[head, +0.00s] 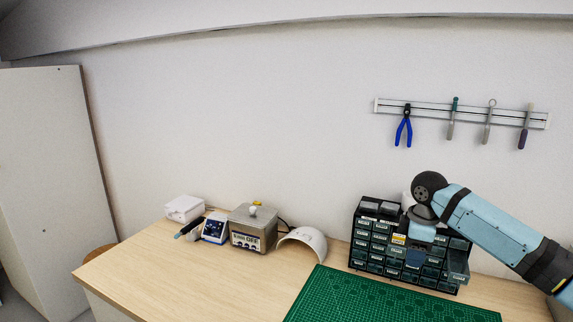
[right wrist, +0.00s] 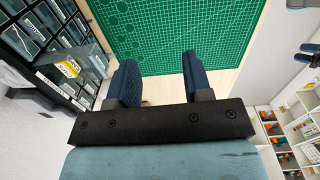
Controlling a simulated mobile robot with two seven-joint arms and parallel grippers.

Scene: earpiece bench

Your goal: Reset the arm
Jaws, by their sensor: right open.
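My right arm reaches in from the right in the head view, with its blue links in front of the small-drawer cabinet (head: 375,232). My right gripper (right wrist: 158,80) is open in the right wrist view, its two dark blue fingers apart with nothing between them. Beyond the fingers lie the green cutting mat (right wrist: 175,35) and a strip of bare bench. The cabinet (right wrist: 38,45) stands to the left of the fingers, with a drawer (right wrist: 92,60) pulled out. In the head view an open drawer (head: 458,266) juts from the cabinet's right side.
The green mat (head: 380,300) lies at the front of the wooden bench (head: 190,275). A white curved shell (head: 304,240), a grey box with a display (head: 252,228), a blue-faced device (head: 214,229) and a white box (head: 184,208) line the back. Tools hang on a wall rail (head: 460,110). The bench's left front is clear.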

